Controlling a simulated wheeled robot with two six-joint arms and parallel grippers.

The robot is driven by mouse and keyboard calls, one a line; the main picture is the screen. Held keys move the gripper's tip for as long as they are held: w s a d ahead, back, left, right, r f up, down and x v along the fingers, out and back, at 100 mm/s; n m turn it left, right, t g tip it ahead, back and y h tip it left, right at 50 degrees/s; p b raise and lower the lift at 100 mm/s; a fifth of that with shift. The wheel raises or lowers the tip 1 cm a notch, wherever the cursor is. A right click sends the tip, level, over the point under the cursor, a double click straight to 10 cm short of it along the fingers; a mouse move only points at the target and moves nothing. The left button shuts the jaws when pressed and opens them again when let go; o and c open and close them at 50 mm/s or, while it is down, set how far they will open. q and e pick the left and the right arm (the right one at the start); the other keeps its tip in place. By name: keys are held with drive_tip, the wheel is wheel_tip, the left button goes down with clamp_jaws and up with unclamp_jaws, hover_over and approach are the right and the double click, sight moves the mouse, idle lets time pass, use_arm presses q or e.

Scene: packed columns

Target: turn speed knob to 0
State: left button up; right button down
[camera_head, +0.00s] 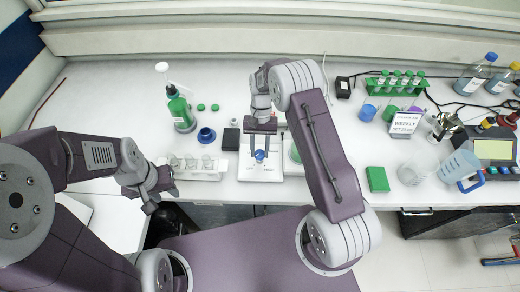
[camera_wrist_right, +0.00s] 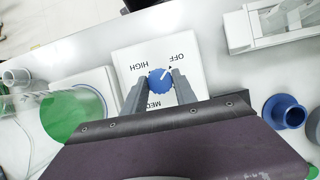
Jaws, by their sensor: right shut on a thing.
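The speed knob is a small blue round knob (camera_head: 260,155) on a white plate (camera_head: 246,172). In the right wrist view the knob (camera_wrist_right: 159,82) has a white pointer aimed to the upper right, towards the word OFF. HIGH and MED are also printed around it; no 0 is legible. My right gripper (camera_wrist_right: 160,86) is shut on the knob, one finger on each side; it also shows from above in the head view (camera_head: 260,150). My left gripper (camera_head: 160,202) is near the table's front edge at the left, its fingers apart and empty, away from the knob.
A clear rack of glassware (camera_head: 196,175) stands left of the plate, with a blue funnel-like piece (camera_head: 206,135) and a green bottle (camera_head: 180,110) behind. A green block (camera_head: 377,179), beakers (camera_head: 410,174) and a sign (camera_head: 404,122) are to the right.

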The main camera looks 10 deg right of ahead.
drive_tip(key=shift+r+n, duration=0.1)
drive_tip(key=shift+n, duration=0.2)
drive_tip(key=c, duration=1)
unclamp_jaws()
drive_tip(key=a+b+v, duration=0.1)
drive_tip(key=b+v, duration=0.1)
drive_tip(key=v, duration=0.7)
drive_tip(key=shift+d, duration=0.4)
